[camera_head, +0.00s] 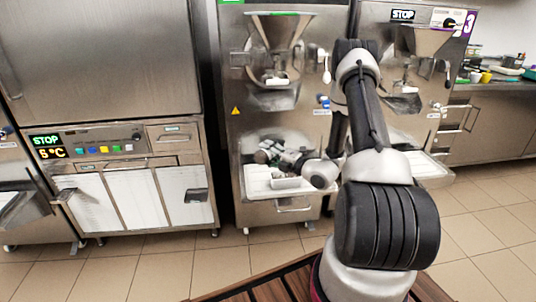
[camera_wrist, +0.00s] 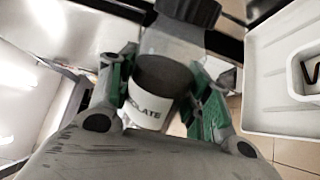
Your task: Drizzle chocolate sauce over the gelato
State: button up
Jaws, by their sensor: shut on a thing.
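My gripper (camera_wrist: 163,88) is shut on a chocolate sauce bottle (camera_wrist: 152,108), with green-sided fingers on both sides of it. The bottle has a dark cap, a clear upper part, dark contents and a white label ending in "LATE". In the head view my gripper (camera_head: 284,152) is small, in front of the middle machine and above a white tray (camera_head: 254,190). A small white dish (camera_head: 287,183) sits in that tray. In the wrist view the dish (camera_wrist: 297,76) is at the right edge, partly cut off, with a dark curved mark inside. I cannot make out the gelato.
The middle batch freezer (camera_head: 278,108) stands close behind my gripper, with a hopper on top. Another machine (camera_head: 408,70) stands to its right. A steel cabinet (camera_head: 125,185) with white panels is at the left.

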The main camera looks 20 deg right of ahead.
notch_tip(320, 180, up, 3)
jog(key=n, duration=0.4)
jog(key=shift+f, duration=0.1)
jog(key=shift+n, duration=0.3)
notch_tip(320, 180, up, 3)
jog(key=n, duration=0.4)
jog(key=shift+f, duration=0.2)
jog(key=shift+n, duration=0.3)
jog(key=n, duration=0.2)
jog(key=r+n, duration=0.1)
jog(key=n, duration=0.3)
jog(key=r+n, duration=0.1)
jog(key=n, duration=0.1)
